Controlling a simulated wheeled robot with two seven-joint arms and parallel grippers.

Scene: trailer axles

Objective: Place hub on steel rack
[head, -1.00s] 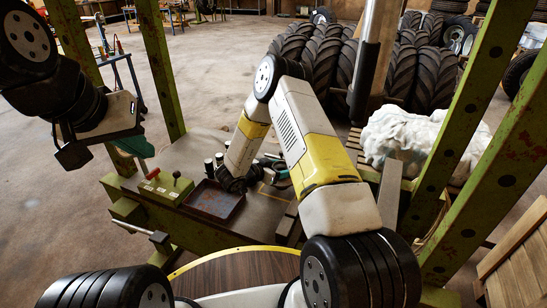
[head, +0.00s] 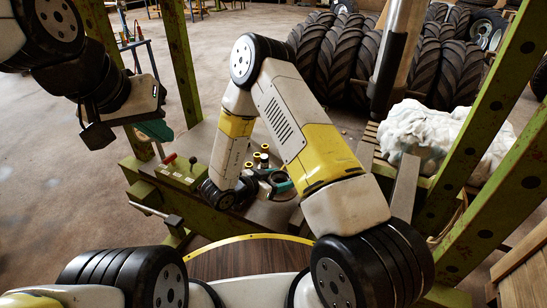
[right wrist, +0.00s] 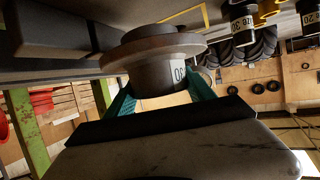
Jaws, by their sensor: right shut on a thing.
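My right gripper (right wrist: 160,90) has its teal fingers on both sides of a dark, wide-flanged hub (right wrist: 150,50) with a white label on its body. In the head view this gripper (head: 277,186) is low over the grey bench top, partly behind my right forearm. I cannot tell whether the hub touches the bench. My left gripper (head: 125,128) hangs at the upper left, away from the bench; its jaw opening is not clear. Rusty green steel posts (head: 170,60) stand around the bench; I cannot tell which part is the steel rack.
Several yellow-topped cans (head: 250,165) stand on the bench behind the right gripper. Labelled black cans (right wrist: 243,22) show in the wrist view. A green lever box (head: 182,174) is at the bench's left. White wrapped goods (head: 440,138) and big tyres (head: 325,55) are behind.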

